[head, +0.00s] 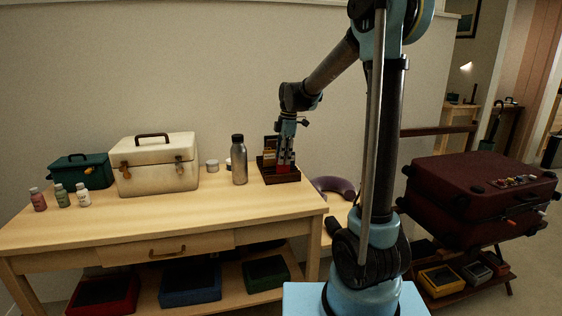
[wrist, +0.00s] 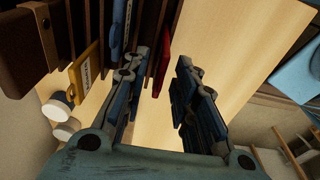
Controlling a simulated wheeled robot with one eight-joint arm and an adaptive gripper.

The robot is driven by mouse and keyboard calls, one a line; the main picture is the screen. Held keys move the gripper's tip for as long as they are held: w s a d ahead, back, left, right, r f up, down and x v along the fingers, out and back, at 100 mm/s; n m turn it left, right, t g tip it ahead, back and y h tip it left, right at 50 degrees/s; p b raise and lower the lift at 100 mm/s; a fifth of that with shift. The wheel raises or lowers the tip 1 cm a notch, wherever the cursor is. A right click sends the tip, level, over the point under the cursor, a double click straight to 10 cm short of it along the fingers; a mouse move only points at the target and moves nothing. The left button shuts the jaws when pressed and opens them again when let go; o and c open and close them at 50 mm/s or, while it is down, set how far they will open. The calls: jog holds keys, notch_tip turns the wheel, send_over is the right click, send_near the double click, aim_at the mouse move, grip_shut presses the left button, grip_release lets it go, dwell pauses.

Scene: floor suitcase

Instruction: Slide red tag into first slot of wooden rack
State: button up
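The dark wooden rack (head: 281,176) stands at the right end of the workbench; its slats also show in the wrist view (wrist: 30,45). The red tag (wrist: 163,62) is upright at the rack's right end in the wrist view, beside a dark slat. A blue tag (wrist: 117,32) and a yellow tag (wrist: 86,70) stand among slats further left. My gripper (wrist: 163,57) points down over the rack, its two fingers apart. The red tag lies in the gap between them, closer to the left finger, with clear space to the right finger. How deep the tag sits is hidden.
A cream case (head: 155,170), a green box (head: 80,172) and small bottles (head: 60,196) are further left. The front of the workbench (head: 240,208) is clear.

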notch_tip(320, 180, up, 10)
jog(key=d, duration=0.1)
jog(key=s+d+m, duration=0.5)
jog(key=s+d, duration=0.2)
jog(key=s, duration=0.1)
jog(key=s+d+f+m+t, duration=0.1)
jog(key=s+d+f+m, duration=0.3)
jog(key=s, duration=0.4)
jog(key=s+d+f+m+h, duration=0.1)
jog(key=s+d+f+m, duration=0.3)
jog(key=s+f+m, duration=0.2)
jog(key=s+d+f+m+t, duration=0.1)
jog(key=s+d+f+m, duration=0.3)
jog(key=s+f, duration=0.5)
jog(key=shift+s+d+f+m+t, duration=0.3)
jog(key=shift+s+m, duration=0.1)
jog(key=shift+m, duration=0.6)
jog(key=shift+w+f, duration=0.2)
jog(key=shift+w, duration=0.3)
